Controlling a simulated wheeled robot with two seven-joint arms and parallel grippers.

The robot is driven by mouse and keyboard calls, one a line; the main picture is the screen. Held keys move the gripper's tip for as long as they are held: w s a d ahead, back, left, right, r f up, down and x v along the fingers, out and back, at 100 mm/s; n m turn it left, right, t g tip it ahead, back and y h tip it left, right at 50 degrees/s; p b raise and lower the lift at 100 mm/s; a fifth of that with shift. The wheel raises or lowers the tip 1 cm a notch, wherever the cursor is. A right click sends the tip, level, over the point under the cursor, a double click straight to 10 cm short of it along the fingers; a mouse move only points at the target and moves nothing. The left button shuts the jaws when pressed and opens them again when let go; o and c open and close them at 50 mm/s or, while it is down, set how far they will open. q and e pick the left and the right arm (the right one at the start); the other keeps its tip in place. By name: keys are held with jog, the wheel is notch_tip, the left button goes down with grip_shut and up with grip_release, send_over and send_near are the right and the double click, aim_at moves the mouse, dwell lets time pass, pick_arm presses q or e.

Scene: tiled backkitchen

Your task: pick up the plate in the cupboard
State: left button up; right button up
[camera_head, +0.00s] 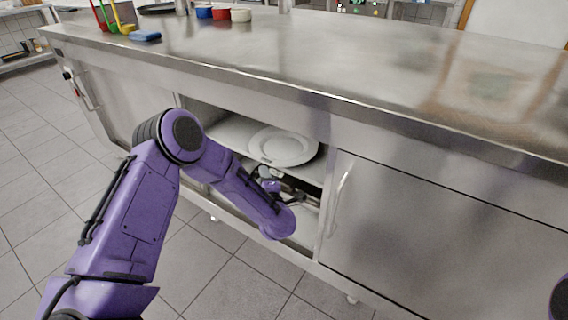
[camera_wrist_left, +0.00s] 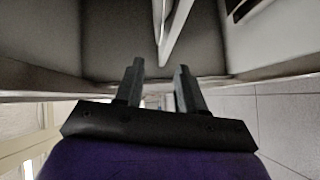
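A white round plate (camera_head: 284,147) lies flat on the upper shelf (camera_head: 228,132) inside the open cupboard, close to the shelf's front edge. My left gripper (camera_head: 297,192) is at the cupboard opening, in front of and slightly below the plate, partly hidden by my forearm. In the left wrist view the gripper (camera_wrist_left: 160,68) has its two fingers apart with nothing held. A thin pale edge (camera_wrist_left: 175,30) lies ahead, roughly in line with the gap; I cannot tell if it is plate or shelf. My right gripper is out of view.
A steel counter (camera_head: 330,60) runs above the cupboard. A closed door with a handle (camera_head: 338,200) is right of the opening. Coloured bowls (camera_head: 221,13) and a blue sponge (camera_head: 145,36) stand on the counter. Tiled floor (camera_head: 40,180) is clear at left.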

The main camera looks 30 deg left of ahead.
aim_at(255, 156)
pick_arm(q)
jog(key=b+x, duration=0.1)
jog(key=x, duration=0.9)
jog(key=shift+a+b, duration=0.3)
jog(key=shift+b, duration=0.1)
jog(key=shift+w+r, duration=0.1)
grip_shut()
dwell(0.6)
